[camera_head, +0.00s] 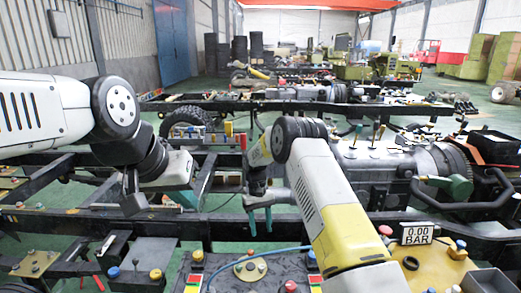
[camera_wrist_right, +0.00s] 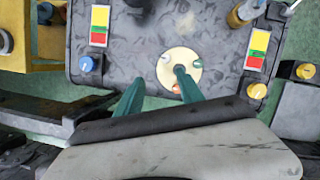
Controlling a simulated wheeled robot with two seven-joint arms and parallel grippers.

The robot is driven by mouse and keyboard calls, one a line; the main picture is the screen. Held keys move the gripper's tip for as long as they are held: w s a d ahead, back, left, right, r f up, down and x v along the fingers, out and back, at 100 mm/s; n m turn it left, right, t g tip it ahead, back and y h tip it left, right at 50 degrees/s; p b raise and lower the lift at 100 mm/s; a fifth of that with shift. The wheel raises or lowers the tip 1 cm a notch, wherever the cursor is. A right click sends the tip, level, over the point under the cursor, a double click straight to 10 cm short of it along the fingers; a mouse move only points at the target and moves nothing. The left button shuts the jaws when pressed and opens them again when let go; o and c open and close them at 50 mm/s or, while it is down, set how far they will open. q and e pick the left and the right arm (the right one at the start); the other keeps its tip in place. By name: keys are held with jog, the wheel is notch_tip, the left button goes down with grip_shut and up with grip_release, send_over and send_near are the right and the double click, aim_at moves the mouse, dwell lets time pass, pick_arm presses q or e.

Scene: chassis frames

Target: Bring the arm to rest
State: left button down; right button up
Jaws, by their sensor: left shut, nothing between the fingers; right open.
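My right arm (camera_head: 340,205), white and yellow, reaches from the lower right to the middle. My right gripper (camera_head: 259,222) has green fingers, spread apart with nothing between them. They point down near a grey panel (camera_head: 225,264), and also show in the right wrist view (camera_wrist_right: 158,92) in front of that panel's round cream plate (camera_wrist_right: 173,64). I cannot tell how far above the panel they are. My left arm (camera_head: 50,112) comes in from the left. My left gripper (camera_head: 131,200) has dark fingers, shut and empty, above the chassis frame (camera_head: 75,223).
A gauge (camera_head: 416,235) reads 0.00 BAR on a yellow block (camera_head: 435,272) at the right. A grey engine and gearbox unit (camera_head: 380,165) lies beyond my right arm. A tyre (camera_head: 187,122) stands behind my left gripper. Rails and parts crowd the space; the green floor shows between them.

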jog(key=s+d+r+m+t+y, duration=0.1)
jog(key=s+d+r, duration=0.2)
jog(key=r, duration=0.6)
jog(key=s+d+r+t, duration=0.2)
jog(key=s+d+r, duration=0.1)
jog(key=r, duration=0.6)
jog(key=s+d+r+m+t+y, duration=0.1)
jog(key=s+d+r, duration=0.2)
jog(key=r, duration=0.6)
jog(key=s+d+r+t, duration=0.2)
jog(key=s+r, duration=0.1)
jog(key=s, duration=0.8)
jog(key=s+d+r+m+t+y, duration=0.1)
jog(key=s+d+r+t, duration=0.2)
jog(key=s, duration=0.8)
jog(key=shift+s+r+m+t, duration=0.2)
jog(key=shift+r+m+t, duration=0.1)
jog(key=shift+r, duration=0.3)
